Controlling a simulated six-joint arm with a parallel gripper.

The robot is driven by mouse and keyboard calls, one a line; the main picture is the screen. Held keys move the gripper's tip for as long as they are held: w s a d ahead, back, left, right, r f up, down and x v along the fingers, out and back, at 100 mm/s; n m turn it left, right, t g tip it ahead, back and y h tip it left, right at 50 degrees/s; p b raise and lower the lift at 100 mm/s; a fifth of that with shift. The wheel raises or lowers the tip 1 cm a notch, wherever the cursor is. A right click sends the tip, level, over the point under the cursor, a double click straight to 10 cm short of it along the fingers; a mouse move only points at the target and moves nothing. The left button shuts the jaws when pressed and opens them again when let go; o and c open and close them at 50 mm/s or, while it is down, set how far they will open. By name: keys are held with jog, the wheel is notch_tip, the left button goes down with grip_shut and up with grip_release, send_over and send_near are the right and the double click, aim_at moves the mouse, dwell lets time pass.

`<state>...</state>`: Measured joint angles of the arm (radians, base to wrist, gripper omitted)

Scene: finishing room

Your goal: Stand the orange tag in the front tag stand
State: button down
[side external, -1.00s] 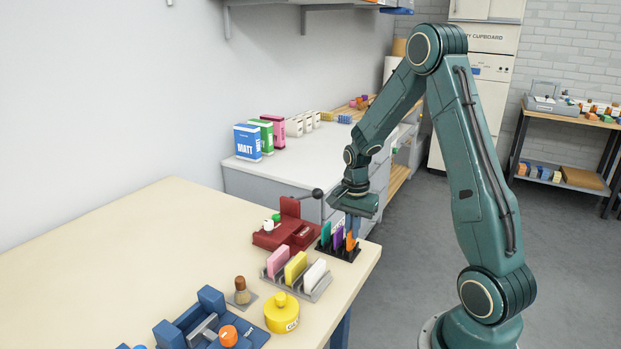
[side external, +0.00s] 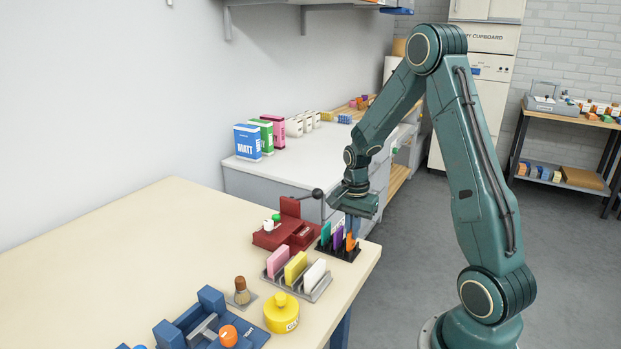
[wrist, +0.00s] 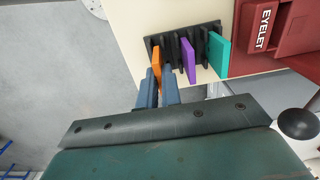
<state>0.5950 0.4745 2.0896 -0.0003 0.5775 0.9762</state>
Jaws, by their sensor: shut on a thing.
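The orange tag (side external: 351,244) stands upright at the right end of a black slotted stand (side external: 337,254), which also holds a teal tag (side external: 326,233) and a purple tag (side external: 338,238). My gripper (side external: 352,226) points down over that end of the stand and is shut on the orange tag. In the wrist view the two blue-grey fingers (wrist: 159,82) lie on either side of the orange tag (wrist: 157,62), whose far part is at the end slot of the black stand (wrist: 174,46). A grey stand (side external: 313,293) nearer the camera holds pink, yellow and white tags.
A dark red eyelet press (side external: 293,232) with a ball-ended lever stands close beside the black stand. A yellow pot (side external: 281,315), a brush (side external: 241,291) and a blue fixture (side external: 207,322) lie nearer the camera. The table's left part is clear.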

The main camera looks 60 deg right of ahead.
jog(key=shift+f, duration=0.55)
jog(key=c, duration=1.9)
grip_release()
jog(key=shift+r, duration=0.1)
notch_tip(320, 180, up, 11)
jog(key=shift+f, duration=0.1)
jog(key=shift+a, duration=0.1)
